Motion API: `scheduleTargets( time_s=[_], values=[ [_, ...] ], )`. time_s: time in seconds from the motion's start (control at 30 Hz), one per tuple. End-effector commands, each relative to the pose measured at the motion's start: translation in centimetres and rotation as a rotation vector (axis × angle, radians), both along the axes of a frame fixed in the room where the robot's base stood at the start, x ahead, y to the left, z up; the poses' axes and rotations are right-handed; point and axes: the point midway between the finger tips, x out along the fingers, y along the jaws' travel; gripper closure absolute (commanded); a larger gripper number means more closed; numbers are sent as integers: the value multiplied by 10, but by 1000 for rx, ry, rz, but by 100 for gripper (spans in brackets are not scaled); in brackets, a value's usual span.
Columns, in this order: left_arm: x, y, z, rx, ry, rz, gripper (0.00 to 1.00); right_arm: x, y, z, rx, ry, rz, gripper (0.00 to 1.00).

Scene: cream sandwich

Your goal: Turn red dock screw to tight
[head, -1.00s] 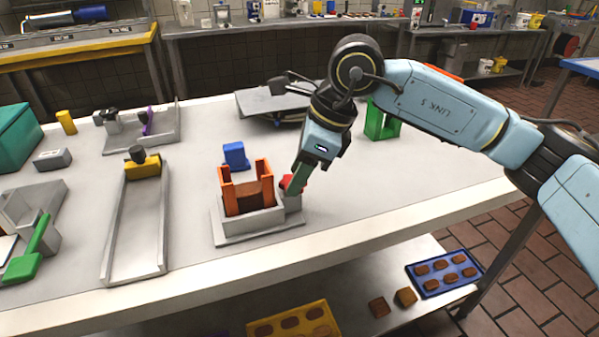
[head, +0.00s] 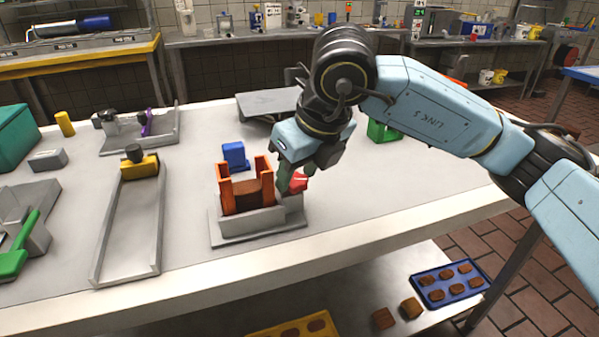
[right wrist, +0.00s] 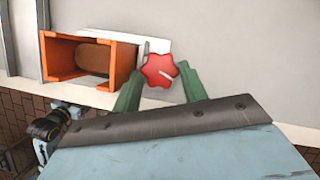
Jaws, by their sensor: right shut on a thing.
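The red dock screw (head: 298,182) is a red star-shaped knob on the right side of the grey dock (head: 262,222). It also shows in the right wrist view (right wrist: 160,70), with a pale mark pointing to the right. My right gripper (head: 291,178) is shut on the knob; its green fingers stand on either side of it in the wrist view (right wrist: 160,84). Orange upright walls (head: 225,188) stand in the dock around a brown biscuit-like piece (head: 247,192). Part of the knob is hidden by the fingers in the head view. My left gripper is not in view.
A blue block (head: 234,155) stands behind the dock. A grey channel with a yellow block (head: 140,168) lies to the left. A green frame (head: 383,130) stands behind my right arm. The table's front edge (head: 330,238) is close to the dock.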

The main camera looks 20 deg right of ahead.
Motion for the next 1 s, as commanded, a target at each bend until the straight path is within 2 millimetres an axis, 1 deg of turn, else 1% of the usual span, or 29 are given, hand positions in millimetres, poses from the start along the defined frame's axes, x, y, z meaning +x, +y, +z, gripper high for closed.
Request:
scheduleTargets(
  time_s=[0.23, 0.6, 0.63, 0.77, 0.8, 1.0],
  values=[
    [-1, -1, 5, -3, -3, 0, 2, 0, 0, 0, -1, 0, -40, 80],
    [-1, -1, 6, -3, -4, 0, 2, 0, 0, 1, 0, 0, -43, 80],
    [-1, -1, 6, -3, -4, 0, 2, 0, 0, 1, 0, 0, -43, 55],
    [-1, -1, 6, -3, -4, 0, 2, 0, 0, 0, 0, 0, -42, 38],
    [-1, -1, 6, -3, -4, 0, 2, 0, 1, 0, 0, 0, -42, 36],
    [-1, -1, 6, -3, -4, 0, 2, -1, 2, 0, 1, 3, -38, 36]
  ],
)
